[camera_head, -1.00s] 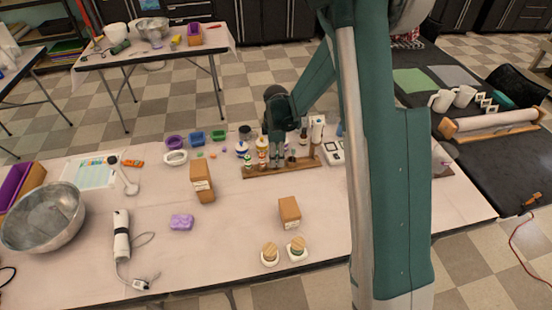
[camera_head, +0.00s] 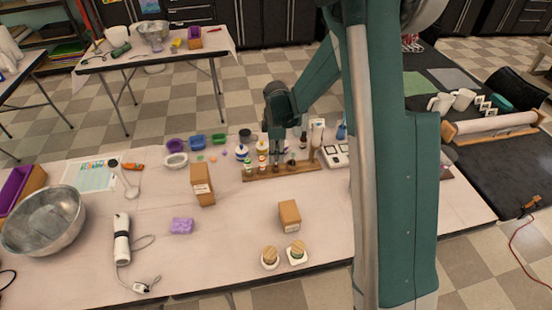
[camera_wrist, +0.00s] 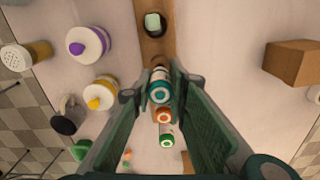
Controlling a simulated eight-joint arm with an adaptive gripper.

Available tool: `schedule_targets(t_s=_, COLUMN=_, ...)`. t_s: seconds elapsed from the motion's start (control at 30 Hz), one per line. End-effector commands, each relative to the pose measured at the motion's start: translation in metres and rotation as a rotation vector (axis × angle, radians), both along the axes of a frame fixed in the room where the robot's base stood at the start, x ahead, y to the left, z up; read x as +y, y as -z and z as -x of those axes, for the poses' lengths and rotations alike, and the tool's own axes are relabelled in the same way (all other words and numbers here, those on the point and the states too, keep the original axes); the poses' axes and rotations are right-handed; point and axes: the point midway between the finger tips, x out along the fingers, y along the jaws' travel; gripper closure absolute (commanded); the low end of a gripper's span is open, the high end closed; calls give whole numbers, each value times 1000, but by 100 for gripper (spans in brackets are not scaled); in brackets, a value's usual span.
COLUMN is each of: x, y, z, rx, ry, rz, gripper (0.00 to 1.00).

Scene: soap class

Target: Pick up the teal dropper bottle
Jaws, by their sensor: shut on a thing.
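The teal dropper bottle (camera_wrist: 159,92), with a white body and a teal ring on its cap, is between my fingertips in the wrist view. My gripper (camera_wrist: 161,84) is shut on it, with one finger on each side. In the head view my gripper (camera_head: 277,160) is over the long wooden rack (camera_head: 303,168), and its fingers mostly hide the teal bottle. The rack also shows in the wrist view (camera_wrist: 154,50). An orange-capped bottle (camera_wrist: 164,116) and a green-capped bottle (camera_wrist: 166,140) stand in line beside the teal one. I cannot tell whether the teal bottle is clear of its hole.
A purple-capped jar (camera_wrist: 88,45) and a yellow-capped bottle (camera_wrist: 100,94) stand close to the rack. A white scale (camera_head: 335,156) is at the rack's right end.

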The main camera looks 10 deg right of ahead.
Motion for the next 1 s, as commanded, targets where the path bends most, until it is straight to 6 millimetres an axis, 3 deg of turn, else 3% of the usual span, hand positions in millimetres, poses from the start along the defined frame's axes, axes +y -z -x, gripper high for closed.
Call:
schedule_targets(t_s=0.3, x=0, y=-47, z=0, rx=0, ry=0, rz=0, gripper=92)
schedule_targets(t_s=0.5, x=0, y=-65, z=0, rx=0, ry=0, rz=0, gripper=92)
schedule_targets(t_s=1.0, x=0, y=-70, z=0, rx=0, ry=0, rz=0, gripper=92)
